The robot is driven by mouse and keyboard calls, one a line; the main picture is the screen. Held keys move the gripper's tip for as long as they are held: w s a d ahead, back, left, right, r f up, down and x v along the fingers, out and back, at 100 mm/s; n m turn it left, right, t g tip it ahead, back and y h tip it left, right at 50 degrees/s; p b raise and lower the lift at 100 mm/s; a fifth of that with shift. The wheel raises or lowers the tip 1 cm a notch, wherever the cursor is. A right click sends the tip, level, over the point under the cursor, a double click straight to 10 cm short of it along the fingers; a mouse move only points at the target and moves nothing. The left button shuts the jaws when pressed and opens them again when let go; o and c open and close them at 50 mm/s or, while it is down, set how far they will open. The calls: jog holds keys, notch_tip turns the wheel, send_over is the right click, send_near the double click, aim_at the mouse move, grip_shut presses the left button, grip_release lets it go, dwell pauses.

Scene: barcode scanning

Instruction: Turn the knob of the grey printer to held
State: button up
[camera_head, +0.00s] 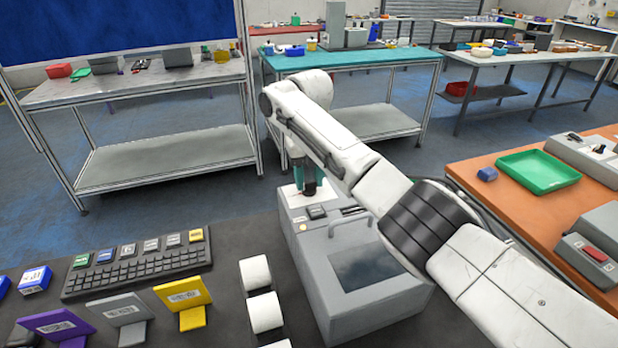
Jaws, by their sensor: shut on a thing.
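The grey printer (318,262) stands on the dark table in the lower middle, with a dark window panel on its near part. My white arm reaches in from the lower right and bends down over the printer's far end. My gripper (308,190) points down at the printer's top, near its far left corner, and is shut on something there. The knob is hidden behind the gripper, so its setting cannot be read. A dark button block (317,211) sits on the printer top just in front of the gripper.
A black keyboard (135,270) and purple, grey and yellow (184,296) barcode stands are farther left. An orange table with a green tray (539,171) is at the right. Workbenches stand behind.

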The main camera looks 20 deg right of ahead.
aim_at(309, 181)
dwell(0.3)
jog(key=o, duration=1)
jog(key=shift+o, duration=0.2)
notch_tip(309, 181, up, 11)
jog(key=b, duration=0.1)
jog(key=shift+f, duration=0.15)
